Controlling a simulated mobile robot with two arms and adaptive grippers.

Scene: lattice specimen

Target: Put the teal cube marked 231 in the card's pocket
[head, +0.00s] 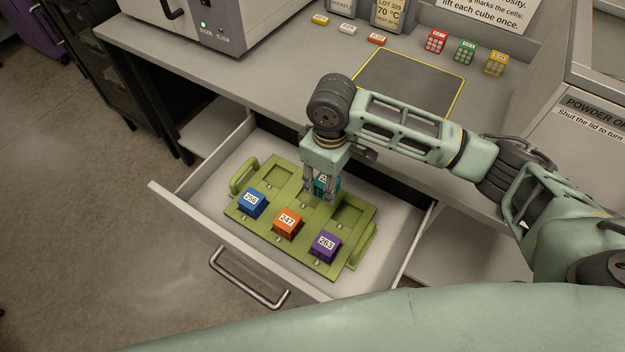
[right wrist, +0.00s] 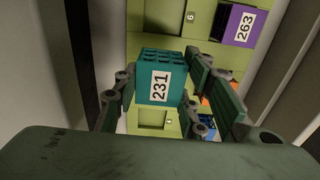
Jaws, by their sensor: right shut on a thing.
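The teal cube marked 231 (head: 321,186) is between the fingers of my right gripper (head: 320,192), over the back row of a green carrier (head: 262,237) in the open drawer. In the right wrist view the teal cube (right wrist: 161,72) shows its label between the two fingers, and a bare green pocket (right wrist: 152,121) lies beyond it. Whether the cube touches the carrier I cannot tell. A small card (head: 342,5) with "pocket" lettering stands at the back of the bench; its number is too small to read surely. My left gripper is out of view.
A blue cube (head: 252,203), an orange cube 247 (head: 287,223) and a purple cube 263 (head: 325,246) sit in the carrier's front row. The carrier has end handles. Drawer walls (head: 185,230) surround it. A dark mat (head: 405,84) and several small cubes are on the bench.

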